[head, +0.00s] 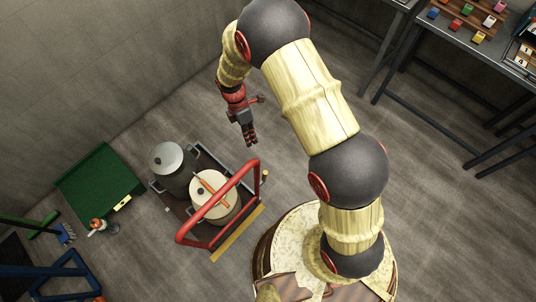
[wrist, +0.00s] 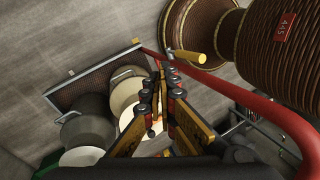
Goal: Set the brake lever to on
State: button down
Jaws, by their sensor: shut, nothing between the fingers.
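A cart (head: 168,208) stands on the floor with a red push handle (head: 218,200); its deck also shows in the wrist view (wrist: 92,77). A short yellow grip (wrist: 190,57), which looks like the brake lever, sticks out beside the red handle in the wrist view. In the head view a small pale yellow piece (head: 265,176) at the handle's right end may be the same lever. Its setting cannot be read. My gripper (head: 251,141) hangs above the cart's far right side, shut and empty, apart from the lever. In the wrist view its fingers (wrist: 163,78) point toward the cart.
A grey lidded pot (head: 170,165) and a cream pot (head: 213,200) with an orange bar stand on the cart. A green bin (head: 100,185) and a bottle (head: 98,226) are left of it. Tables (head: 450,70) stand at upper right. Floor between is clear.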

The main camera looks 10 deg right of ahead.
aim_at(265, 175)
jog(key=s+d+f+n+b, duration=0.2)
jog(key=s+f+b, duration=0.2)
jog(key=s+f, duration=0.3)
notch_tip(265, 175, down, 3)
jog(key=shift+d+r, duration=0.1)
jog(key=shift+d, duration=0.2)
dwell(0.6)
